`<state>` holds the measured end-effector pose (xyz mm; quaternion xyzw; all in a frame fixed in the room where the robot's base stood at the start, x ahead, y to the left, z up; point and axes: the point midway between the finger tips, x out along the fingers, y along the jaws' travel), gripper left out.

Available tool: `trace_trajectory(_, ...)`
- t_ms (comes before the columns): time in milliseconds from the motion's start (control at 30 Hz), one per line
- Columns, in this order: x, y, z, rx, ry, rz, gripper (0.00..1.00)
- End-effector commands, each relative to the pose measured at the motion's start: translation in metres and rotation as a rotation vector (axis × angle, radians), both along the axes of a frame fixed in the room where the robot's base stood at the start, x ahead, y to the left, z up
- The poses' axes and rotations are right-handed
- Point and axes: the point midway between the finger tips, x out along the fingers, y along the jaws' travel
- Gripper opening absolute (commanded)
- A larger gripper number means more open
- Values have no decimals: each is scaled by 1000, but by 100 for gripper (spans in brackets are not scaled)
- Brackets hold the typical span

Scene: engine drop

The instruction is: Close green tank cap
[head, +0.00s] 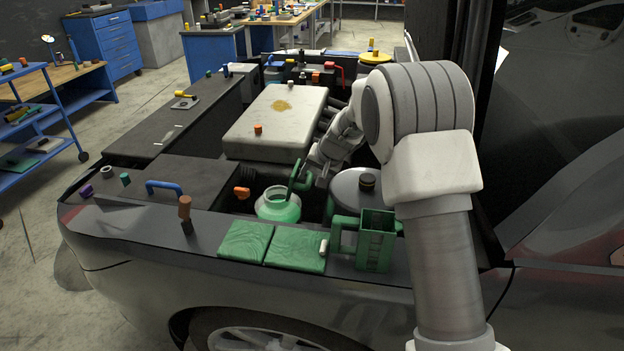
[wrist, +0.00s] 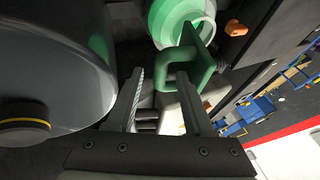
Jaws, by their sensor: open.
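The green tank (head: 278,208) sits in the engine bay near the front fender, with its round mouth uncovered. Its green cap (head: 299,180) stands upright at the tank's right side, swung open. In the wrist view the tank (wrist: 178,18) is at the top, and the cap's looped handle (wrist: 188,66) lies just ahead of my fingertips. My gripper (wrist: 160,74) is open, its two fingers apart with the handle close to the tips. I cannot tell whether they touch. In the head view my gripper (head: 316,174) is right beside the cap, partly hidden by my arm.
A large grey round tank (head: 352,190) stands close to the right of my gripper. A white engine cover (head: 275,122) is behind. An orange knob (head: 241,192) is left of the tank.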

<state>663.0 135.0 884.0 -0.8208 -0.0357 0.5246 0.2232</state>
Motion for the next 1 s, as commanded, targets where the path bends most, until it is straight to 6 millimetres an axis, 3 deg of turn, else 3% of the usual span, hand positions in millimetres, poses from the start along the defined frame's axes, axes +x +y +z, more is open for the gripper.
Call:
trace_trajectory(333, 2, 1, -3, 0, 0, 0, 50)
trace_trajectory(600, 2, 1, -3, 0, 0, 0, 2)
trace_trajectory(1000, 1, 1, -3, 0, 0, 0, 0)
